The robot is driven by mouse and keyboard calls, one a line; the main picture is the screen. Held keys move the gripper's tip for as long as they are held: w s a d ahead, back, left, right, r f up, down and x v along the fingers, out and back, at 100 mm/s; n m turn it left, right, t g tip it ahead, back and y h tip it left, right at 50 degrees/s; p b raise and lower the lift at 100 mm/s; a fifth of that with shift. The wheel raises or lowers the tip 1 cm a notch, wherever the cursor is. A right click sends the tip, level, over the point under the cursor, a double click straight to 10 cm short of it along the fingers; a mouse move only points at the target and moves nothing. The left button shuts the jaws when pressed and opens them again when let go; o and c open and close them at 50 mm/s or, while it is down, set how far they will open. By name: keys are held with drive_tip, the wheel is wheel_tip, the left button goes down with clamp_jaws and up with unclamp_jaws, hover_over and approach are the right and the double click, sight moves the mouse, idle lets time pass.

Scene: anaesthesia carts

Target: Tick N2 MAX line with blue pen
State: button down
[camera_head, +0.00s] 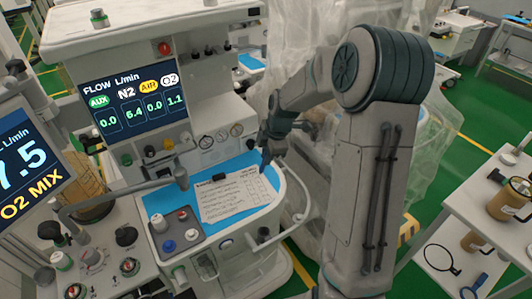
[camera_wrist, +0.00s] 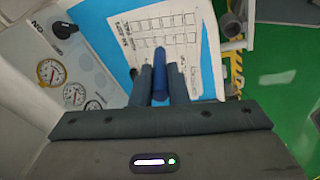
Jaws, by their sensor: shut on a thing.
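A white checklist sheet (camera_head: 235,194) with printed lines and a column of boxes lies on the blue work surface of the cart. The wrist view shows its grid of boxes (camera_wrist: 165,25) just beyond my fingers. My gripper (camera_head: 267,155) is above the sheet's upper right corner. In the wrist view my gripper (camera_wrist: 160,85) is shut on a blue pen (camera_wrist: 158,88), held between the two dark fingers. The line wording is too small to read.
The flow display (camera_head: 126,98) above reads N2 6.4. A dark clip (camera_head: 218,177) sits at the sheet's top edge. A grey jointed bar (camera_head: 181,175) reaches over the blue surface (camera_head: 165,200) at left. Knobs stand at its left. A white trolley (camera_head: 470,215) is at right.

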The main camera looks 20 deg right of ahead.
drive_tip(key=s+d+b+x, duration=0.1)
drive_tip(key=b+x, duration=0.3)
drive_tip(key=x, duration=0.2)
drive_tip(key=shift+f, duration=0.45)
drive_tip(key=shift+d+f+b, duration=0.15)
drive_tip(key=shift+f+b, duration=0.35)
drive_tip(key=shift+f, duration=0.1)
idle(1.2)
drive_tip(key=shift+d, duration=0.45)
idle(1.1)
drive_tip(key=w+a+p+v, duration=0.1)
drive_tip(key=p+v, duration=0.3)
drive_tip(key=v, duration=0.2)
drive_tip(key=shift+r, duration=0.6)
drive_tip(key=shift+f, duration=0.1)
idle(0.4)
drive_tip(key=shift+s+b+x, duration=0.2)
drive_tip(key=shift+b+x, duration=0.85)
drive_tip(key=shift+x, duration=0.35)
drive_tip(key=shift+s+b+x, duration=0.25)
drive_tip(key=shift+b+x, duration=0.8)
drive_tip(key=shift+x, duration=0.35)
drive_tip(key=shift+f, duration=0.3)
